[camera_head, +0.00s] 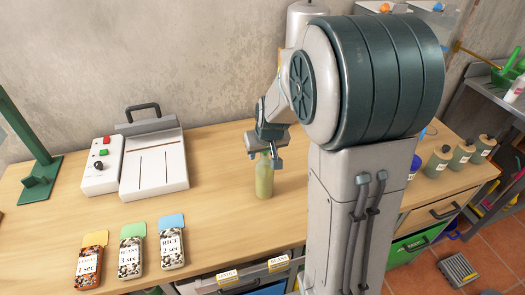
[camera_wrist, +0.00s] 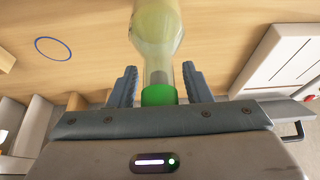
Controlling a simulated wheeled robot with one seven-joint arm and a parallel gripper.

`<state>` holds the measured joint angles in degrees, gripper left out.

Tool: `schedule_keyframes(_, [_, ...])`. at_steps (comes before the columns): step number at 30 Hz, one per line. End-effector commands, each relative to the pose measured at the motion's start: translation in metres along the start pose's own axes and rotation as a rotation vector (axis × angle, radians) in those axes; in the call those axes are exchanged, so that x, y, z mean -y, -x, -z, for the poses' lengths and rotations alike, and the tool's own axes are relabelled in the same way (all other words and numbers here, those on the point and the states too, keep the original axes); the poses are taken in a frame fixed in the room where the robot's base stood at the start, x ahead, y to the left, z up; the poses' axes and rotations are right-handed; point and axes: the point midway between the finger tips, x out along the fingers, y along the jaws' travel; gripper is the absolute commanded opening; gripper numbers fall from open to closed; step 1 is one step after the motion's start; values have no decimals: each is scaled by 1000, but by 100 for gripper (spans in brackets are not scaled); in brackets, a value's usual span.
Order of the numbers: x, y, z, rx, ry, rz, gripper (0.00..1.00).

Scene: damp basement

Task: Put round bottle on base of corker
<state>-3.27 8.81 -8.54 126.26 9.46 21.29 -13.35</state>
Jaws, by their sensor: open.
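My gripper (camera_head: 266,154) is at the bottle's top. Its two fingers (camera_wrist: 160,86) are open, one on each side of the neck, with gaps visible. A dark green stand (camera_head: 38,182) with a flat base and tall post is at the far left; it looks like the corker, and its upper part is out of frame.
A white sealing machine (camera_head: 155,168) with a control box (camera_head: 102,165) stands between the green stand and the bottle. Bare table (camera_head: 220,165) lies left of the bottle. A blue ring (camera_wrist: 53,48) marks the table.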

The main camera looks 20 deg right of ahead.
Motion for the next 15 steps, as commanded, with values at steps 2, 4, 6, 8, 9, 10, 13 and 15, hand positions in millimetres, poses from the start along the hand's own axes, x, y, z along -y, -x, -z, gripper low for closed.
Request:
schedule_keyframes(2, [0, 3, 1, 0, 0, 0, 45])
schedule_keyframes(4, [0, 6, 2, -2, 0, 0, 45])
schedule_keyframes(6, [0, 15, 2, -4, 1, 1, 45])
schedule_keyframes(8, [1, 24, 2, -5, 1, 2, 45])
schedule_keyframes(9, [1, 31, 2, -5, 2, 1, 45])
schedule_keyframes(10, [1, 37, 2, -6, 1, 1, 45])
schedule_keyframes(13, [0, 56, 2, -6, 2, 1, 45])
schedule_keyframes(15, [0, 70, 2, -6, 0, 1, 45])
